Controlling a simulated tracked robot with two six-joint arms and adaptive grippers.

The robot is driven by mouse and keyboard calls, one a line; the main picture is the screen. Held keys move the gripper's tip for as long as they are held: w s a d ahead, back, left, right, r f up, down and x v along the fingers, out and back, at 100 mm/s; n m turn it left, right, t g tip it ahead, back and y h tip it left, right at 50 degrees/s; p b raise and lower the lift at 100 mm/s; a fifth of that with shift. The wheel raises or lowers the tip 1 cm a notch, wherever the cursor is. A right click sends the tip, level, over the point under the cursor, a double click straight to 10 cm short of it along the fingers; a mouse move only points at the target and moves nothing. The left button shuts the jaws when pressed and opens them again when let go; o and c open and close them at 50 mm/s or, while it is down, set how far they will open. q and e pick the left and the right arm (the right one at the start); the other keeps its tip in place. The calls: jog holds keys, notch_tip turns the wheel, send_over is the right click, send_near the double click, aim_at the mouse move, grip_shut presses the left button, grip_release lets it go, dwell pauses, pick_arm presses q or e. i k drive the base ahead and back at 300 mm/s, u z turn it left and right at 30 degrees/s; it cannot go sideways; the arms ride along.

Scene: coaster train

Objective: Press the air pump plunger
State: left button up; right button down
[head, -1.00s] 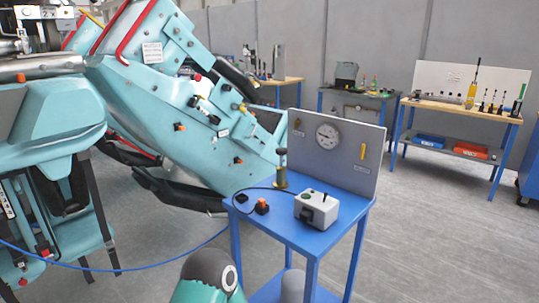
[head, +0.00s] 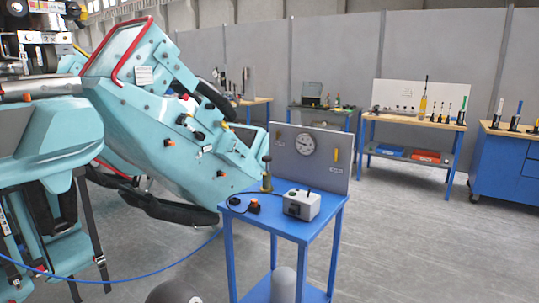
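The air pump appears to be the small brass cylinder (head: 267,183) standing upright at the back left of the blue table (head: 307,229). Its plunger is a thin rod topped by a dark knob (head: 267,159), which stands raised above the cylinder. A grey panel with a round gauge (head: 305,144) and a yellow handle (head: 336,155) rises behind it. Neither of my grippers is in view. A dark rounded part at the bottom edge seems to be mine. Nothing touches the pump.
A grey box (head: 301,205) and an orange-topped button (head: 253,206) with a black cable share the tabletop. The teal coaster train (head: 150,120) stands close on the left. A blue hose (head: 150,269) crosses the floor. Floor to the right is open, before a workbench (head: 411,122).

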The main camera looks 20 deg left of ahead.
aim_at(266, 159)
jog(key=z, duration=1.65)
jog(key=i, duration=0.1)
jog(key=u, duration=2.95)
jog(key=i, duration=0.75)
jog(key=k, duration=0.9)
jog(key=u, duration=0.15)
jog(key=i, duration=0.9)
jog(key=z, duration=0.05)
